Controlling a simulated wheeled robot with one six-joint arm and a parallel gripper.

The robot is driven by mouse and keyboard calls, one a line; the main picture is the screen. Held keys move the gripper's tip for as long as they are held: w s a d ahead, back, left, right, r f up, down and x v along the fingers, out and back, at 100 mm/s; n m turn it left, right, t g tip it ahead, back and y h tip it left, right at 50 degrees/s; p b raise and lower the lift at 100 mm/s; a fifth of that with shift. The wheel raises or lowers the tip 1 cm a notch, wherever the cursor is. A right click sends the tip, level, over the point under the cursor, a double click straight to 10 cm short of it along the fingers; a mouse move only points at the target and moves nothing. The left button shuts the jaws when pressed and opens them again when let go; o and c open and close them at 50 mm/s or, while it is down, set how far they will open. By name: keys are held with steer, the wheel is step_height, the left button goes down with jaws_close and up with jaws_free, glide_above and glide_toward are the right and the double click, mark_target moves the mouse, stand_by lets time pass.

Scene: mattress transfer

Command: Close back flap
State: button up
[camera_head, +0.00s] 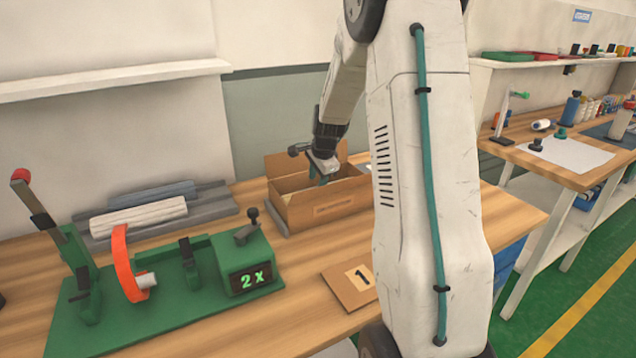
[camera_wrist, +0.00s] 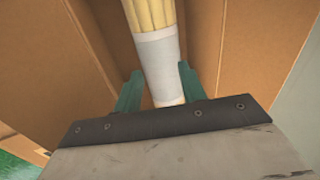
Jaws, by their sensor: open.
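A brown cardboard box (camera_head: 335,208) stands open on the wooden table. A raised flap (camera_head: 284,162) shows along its back edge, partly hidden behind my arm. My gripper (camera_head: 323,180) reaches down into the box from above. In the wrist view, my gripper (camera_wrist: 159,76) has its two green fingers apart, one on each side of a bundle of pale yellow rods (camera_wrist: 151,14) with a whitish wrap (camera_wrist: 157,50). I cannot tell whether the fingers touch the bundle. Brown cardboard (camera_wrist: 230,45) shows on both sides of it. The box's right end is hidden by my arm.
A green fixture (camera_head: 150,305) with an orange ring (camera_head: 121,262) and a "2 X" display stands at the left. Grey trays (camera_head: 205,203) hold a white roll behind it. A card marked 1 (camera_head: 349,287) lies in front of the box. A shelf (camera_head: 110,80) hangs above.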

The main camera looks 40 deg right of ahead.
steer(key=w+r+n, duration=0.1)
steer(key=w+d+r+n, duration=0.1)
steer(key=r+n, duration=0.1)
steer(key=w+r+n, duration=0.1)
steer(key=w+n, duration=0.1)
steer(key=shift+d+r+t, duration=0.3)
steer(key=shift+d, duration=0.1)
jaws_close()
steer(key=w+d+r+n+t, duration=0.1)
steer(key=w+d+r+n, duration=0.15)
steer(key=r+n, duration=0.3)
steer(key=w+d+r+n, duration=0.1)
steer(key=w+r+n, duration=0.35)
steer(key=n, duration=0.25)
step_height(320, 180, down, 8)
steer(key=shift+w+a+r+h, duration=0.15)
steer(key=shift+r+h, duration=0.05)
steer(key=shift+h, duration=0.1)
